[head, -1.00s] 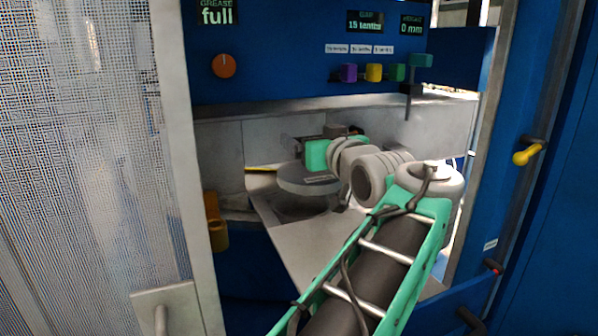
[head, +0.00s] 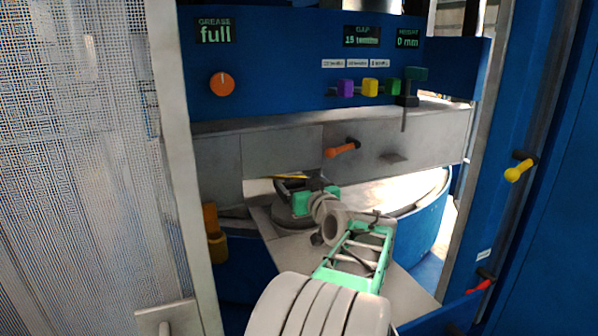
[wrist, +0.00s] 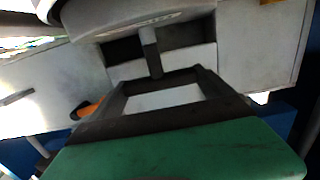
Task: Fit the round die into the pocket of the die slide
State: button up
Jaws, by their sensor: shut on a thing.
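My gripper (head: 291,187) is low over the die slide (head: 291,246), a pale flat plate in the machine's opening. It is shut on the round die (head: 286,218), a grey disc that sits low at the slide, partly covered by my green gripper body. The die's rounded, labelled edge also shows at the top of the wrist view (wrist: 125,20). There my dark fingers (wrist: 165,73) meet at a grey post by the die. The pocket is hidden under the die, and I cannot tell whether the die is fully seated in it.
An orange lever (head: 342,150) sticks out of the grey wall above my arm. A blue panel (head: 290,75) with displays and coloured knobs is above. A mesh door (head: 80,170) is at left; yellow (head: 519,171) and red (head: 480,287) handles are at right.

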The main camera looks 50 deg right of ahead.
jog(key=o, duration=1.7)
jog(key=shift+f, duration=0.2)
jog(key=shift+c, duration=0.2)
jog(key=shift+o, duration=0.7)
jog(key=shift+s, duration=0.1)
jog(key=b+v, duration=0.3)
jog(key=v, duration=0.4)
jog(key=shift+s+a, duration=0.15)
jog(key=shift+r, duration=0.15)
